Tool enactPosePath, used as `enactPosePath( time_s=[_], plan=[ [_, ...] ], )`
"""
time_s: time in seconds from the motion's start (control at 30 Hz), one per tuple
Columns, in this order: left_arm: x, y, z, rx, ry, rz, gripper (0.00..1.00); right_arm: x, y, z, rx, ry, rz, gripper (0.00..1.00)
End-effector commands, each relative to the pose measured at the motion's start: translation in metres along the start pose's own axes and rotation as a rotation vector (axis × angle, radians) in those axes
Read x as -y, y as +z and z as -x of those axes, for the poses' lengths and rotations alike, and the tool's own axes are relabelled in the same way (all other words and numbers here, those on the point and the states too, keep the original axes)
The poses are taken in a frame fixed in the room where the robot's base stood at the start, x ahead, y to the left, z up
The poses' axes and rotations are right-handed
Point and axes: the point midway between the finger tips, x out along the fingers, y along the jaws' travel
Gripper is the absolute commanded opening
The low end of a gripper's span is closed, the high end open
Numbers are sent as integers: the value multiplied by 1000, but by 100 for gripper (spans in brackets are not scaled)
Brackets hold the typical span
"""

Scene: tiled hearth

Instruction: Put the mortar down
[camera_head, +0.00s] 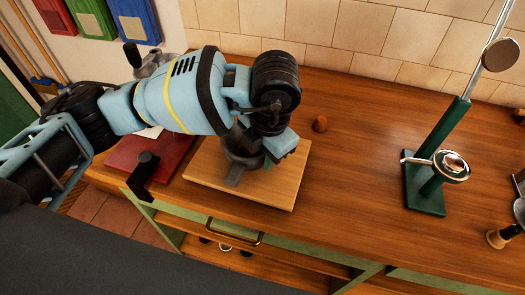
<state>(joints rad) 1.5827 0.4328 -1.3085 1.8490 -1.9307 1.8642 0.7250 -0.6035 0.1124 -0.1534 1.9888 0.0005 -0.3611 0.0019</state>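A dark grey rounded body, which looks like the mortar (240,142), shows beneath the wrist of my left arm, over the pale wooden board (275,190). The wrist and gripper hide much of it. I cannot tell whether it rests on the board or hangs just above it. My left gripper (262,158) is at this dark body, pointing down to the board. Its fingertips are too dark and covered to tell whether they are closed on the mortar. My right gripper is not in view.
A green stand (426,190) with a metal post is at the right, and a wooden-handled tool (504,236) lies at the right edge. A red board (125,152) is at the left. The counter between board and stand is clear.

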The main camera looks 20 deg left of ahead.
Motion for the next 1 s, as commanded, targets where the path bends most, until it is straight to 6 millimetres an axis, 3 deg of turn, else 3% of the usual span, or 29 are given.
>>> enactPosePath(
  time_s=[0.23,0.7,1.0],
  plan=[
    [0,1,12,4,0,0,30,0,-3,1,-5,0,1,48],
    [-1,1,100,3,1,-1,30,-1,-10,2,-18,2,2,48],
    [0,0,123,0,-1,0,30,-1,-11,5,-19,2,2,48]
  ],
)
